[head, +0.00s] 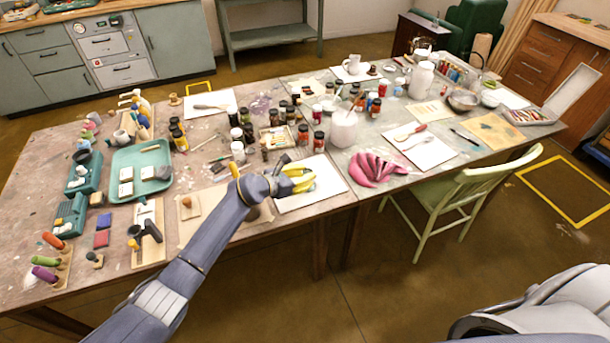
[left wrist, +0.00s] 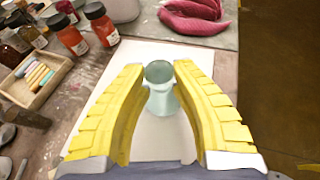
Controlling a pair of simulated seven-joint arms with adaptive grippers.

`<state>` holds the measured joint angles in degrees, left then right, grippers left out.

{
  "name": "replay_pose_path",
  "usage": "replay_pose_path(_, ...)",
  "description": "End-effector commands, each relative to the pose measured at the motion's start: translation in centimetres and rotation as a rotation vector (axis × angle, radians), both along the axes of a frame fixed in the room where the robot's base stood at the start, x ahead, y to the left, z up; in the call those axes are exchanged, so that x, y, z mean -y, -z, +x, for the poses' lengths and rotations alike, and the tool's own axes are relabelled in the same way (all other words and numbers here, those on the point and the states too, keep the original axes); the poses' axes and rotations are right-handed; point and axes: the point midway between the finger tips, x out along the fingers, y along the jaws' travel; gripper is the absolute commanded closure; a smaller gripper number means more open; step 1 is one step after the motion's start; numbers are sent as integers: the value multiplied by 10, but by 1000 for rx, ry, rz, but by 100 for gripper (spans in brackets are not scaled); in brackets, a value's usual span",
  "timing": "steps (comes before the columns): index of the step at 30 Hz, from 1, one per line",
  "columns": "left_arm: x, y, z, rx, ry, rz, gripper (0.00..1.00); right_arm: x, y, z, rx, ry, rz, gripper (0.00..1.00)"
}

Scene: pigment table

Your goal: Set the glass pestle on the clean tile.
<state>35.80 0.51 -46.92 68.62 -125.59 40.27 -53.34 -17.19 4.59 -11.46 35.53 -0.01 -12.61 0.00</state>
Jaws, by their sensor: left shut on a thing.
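My left gripper (head: 298,178) has yellow ridged fingers and is over the white tile (head: 325,187) at the middle front of the table. In the left wrist view the gripper (left wrist: 160,85) is shut on the glass pestle (left wrist: 160,98), a pale green, translucent piece with a round top. The pestle stands roughly upright between the fingers, with the white tile (left wrist: 150,140) beneath it. I cannot tell whether its base touches the tile. In the head view the fingers mostly hide the pestle. My right gripper is not in view.
A pink glove-like thing (head: 375,168) lies right of the tile, and a white jar (head: 344,130) stands behind it. The table's front edge is near.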

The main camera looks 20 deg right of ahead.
Motion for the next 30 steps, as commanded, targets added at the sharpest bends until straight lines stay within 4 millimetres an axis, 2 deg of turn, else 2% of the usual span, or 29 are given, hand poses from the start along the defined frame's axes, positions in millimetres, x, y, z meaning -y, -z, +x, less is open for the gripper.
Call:
replay_pose_path(2, 0, 1, 0, 0, 0, -1, 100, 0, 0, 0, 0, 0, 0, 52)
replay_pose_path(3, 0, 2, 0, 0, 0, 0, 71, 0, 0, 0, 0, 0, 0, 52)
replay_pose_path(8, 0, 2, 0, 0, 0, 0, 53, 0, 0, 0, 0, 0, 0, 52)
replay_pose_path(19, -2, -2, 0, 1, -1, 1, 51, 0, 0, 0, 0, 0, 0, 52)
replay_pose_path(25, -21, -10, -8, 4, 0, 2, 51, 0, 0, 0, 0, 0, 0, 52)
replay_pose_path(30, -44, -20, -19, 4, 1, 2, 51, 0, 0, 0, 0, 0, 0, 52)
